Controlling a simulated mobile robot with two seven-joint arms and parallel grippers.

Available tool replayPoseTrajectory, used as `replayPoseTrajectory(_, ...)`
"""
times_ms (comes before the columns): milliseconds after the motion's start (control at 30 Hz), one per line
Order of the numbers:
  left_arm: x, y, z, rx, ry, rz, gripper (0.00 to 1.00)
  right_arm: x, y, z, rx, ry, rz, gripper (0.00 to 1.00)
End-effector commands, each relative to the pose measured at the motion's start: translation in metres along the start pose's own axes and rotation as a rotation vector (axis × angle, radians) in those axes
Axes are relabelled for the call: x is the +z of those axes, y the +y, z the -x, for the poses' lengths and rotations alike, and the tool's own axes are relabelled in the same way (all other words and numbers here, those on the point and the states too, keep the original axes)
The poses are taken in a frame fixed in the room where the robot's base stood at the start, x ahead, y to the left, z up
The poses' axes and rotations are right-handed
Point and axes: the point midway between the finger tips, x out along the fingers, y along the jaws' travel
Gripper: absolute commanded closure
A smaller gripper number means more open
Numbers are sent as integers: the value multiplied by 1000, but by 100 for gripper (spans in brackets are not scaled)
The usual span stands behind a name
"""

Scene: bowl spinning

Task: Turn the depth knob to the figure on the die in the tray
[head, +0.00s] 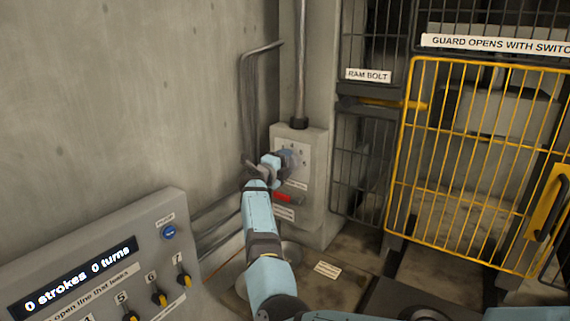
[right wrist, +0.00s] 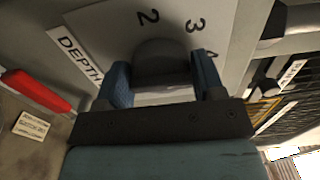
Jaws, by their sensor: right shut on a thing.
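My right gripper (head: 272,166) reaches the grey box (head: 314,185) on the post in the head view. In the right wrist view my right gripper (right wrist: 162,78) is shut on the dark depth knob (right wrist: 160,57), one blue-padded finger on each side. The knob sits on a pale dial plate (right wrist: 225,25) with the figures 2, 3 and part of a 4 showing. A DEPTH label (right wrist: 78,55) is beside it. The knob's pointer cannot be made out. The die, the tray and my left gripper are not in view.
A red handle (head: 288,197) is just below the dial. A console (head: 110,250) with yellow knobs and a display reading "0 strokes 0 turns" stands at the lower left. A yellow mesh guard (head: 480,160) fills the right. Bent pipes (head: 247,95) run along the wall.

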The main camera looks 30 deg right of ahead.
Motion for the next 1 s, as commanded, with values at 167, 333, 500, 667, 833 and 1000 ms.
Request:
replayPoseTrajectory(167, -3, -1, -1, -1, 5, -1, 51, 0, 1, 0, 1, -1, 22, 61)
replayPoseTrajectory(333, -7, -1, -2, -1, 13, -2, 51, 0, 1, 0, 1, -1, 27, 61)
replayPoseTrajectory(500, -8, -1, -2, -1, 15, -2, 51, 0, 1, 0, 1, -1, 26, 61)
replayPoseTrajectory(667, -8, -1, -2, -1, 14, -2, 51, 0, 1, 0, 1, -1, 26, 15)
replayPoseTrajectory(833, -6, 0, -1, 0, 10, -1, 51, 0, 0, 0, 0, 0, 26, 15)
replayPoseTrajectory(1000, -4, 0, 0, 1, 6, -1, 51, 0, 0, 0, 0, 0, 25, 15)
